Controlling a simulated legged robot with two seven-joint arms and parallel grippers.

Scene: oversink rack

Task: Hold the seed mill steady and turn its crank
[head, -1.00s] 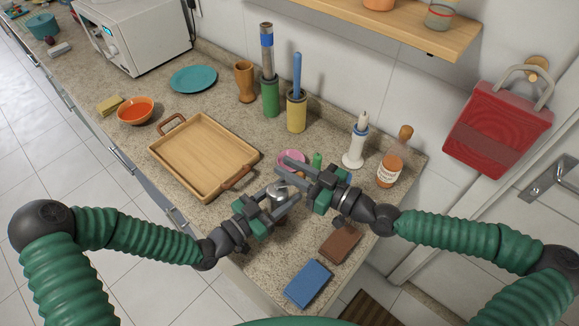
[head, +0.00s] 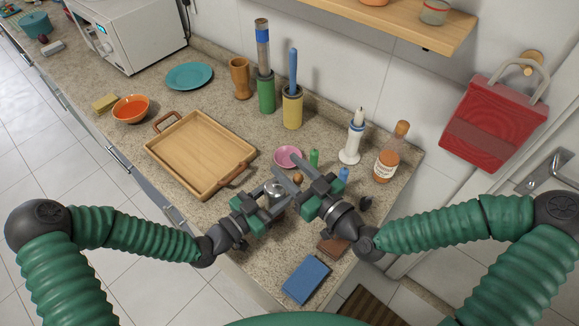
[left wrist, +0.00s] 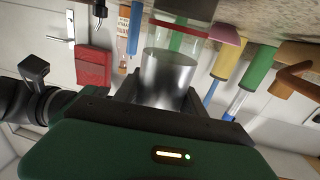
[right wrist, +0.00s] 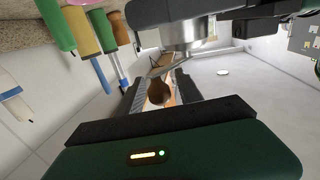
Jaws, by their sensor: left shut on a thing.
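The crank is a thin metal arm with a round brown knob (head: 298,179), and the knob also shows in the right wrist view (right wrist: 158,92). My right gripper (head: 287,168) is open, its fingers on either side of the knob with gaps visible. The fingers hide part of the crank.
A pink bowl (head: 287,156), a green bottle (head: 314,158) and a blue-topped item (head: 343,175) stand just behind the grippers. A wooden tray (head: 200,155) lies left. A blue box (head: 306,280) and a brown block (head: 332,247) lie in front, right.

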